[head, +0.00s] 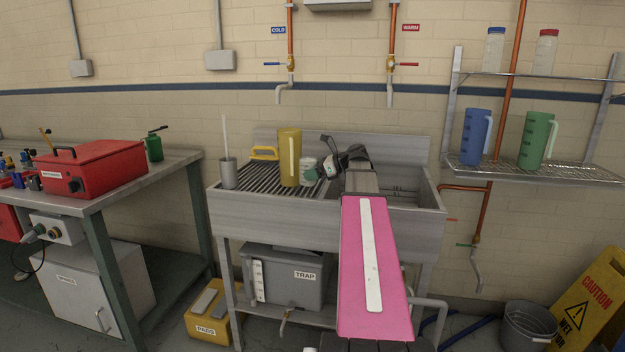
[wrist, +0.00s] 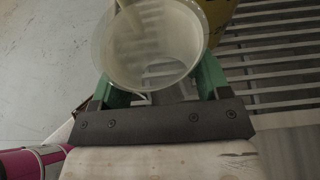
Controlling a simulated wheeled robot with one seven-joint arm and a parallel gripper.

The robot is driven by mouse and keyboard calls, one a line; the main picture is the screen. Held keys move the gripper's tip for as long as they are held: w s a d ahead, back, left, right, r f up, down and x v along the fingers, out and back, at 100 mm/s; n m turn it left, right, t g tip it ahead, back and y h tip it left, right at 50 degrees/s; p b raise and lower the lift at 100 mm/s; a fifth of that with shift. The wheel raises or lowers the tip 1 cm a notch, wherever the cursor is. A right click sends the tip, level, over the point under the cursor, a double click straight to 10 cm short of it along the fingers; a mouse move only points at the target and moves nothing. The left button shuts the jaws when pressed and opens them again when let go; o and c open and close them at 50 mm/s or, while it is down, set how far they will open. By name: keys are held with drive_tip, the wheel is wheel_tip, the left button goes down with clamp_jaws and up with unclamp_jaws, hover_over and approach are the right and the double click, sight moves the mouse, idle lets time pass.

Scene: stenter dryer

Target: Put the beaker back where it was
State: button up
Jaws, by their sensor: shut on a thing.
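My gripper (wrist: 155,90) has green fingers closed around a pale, translucent beaker (wrist: 150,42). The wrist view looks into its open round mouth. In the head view the beaker (head: 307,163) is upright at the right end of the ribbed drainboard (head: 262,181), just right of the tall yellow jug (head: 289,150). A green finger of my gripper (head: 312,176) shows at its lower side. The jug's yellow side (wrist: 222,12) is close to the beaker in the wrist view. The beaker's base is hidden, so I cannot tell whether it touches the drainboard.
A grey cup with a rod (head: 228,174) and a yellow-handled item (head: 265,153) stand on the drainboard's left and back. The sink basin (head: 408,195) is at right. Blue (head: 475,135) and green (head: 537,140) jugs stand on the wall shelf. The drainboard's front middle is clear.

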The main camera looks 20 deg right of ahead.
drive_tip(key=shift+f, duration=1.2)
drive_tip(key=shift+f, duration=0.2)
drive_tip(key=o, duration=1)
drive_tip(key=shift+r, duration=0.1)
drive_tip(key=shift+s+d+r, duration=0.1)
drive_tip(key=shift+r, duration=0.1)
drive_tip(key=v, duration=1.1)
drive_tip(key=shift+s+d, duration=0.25)
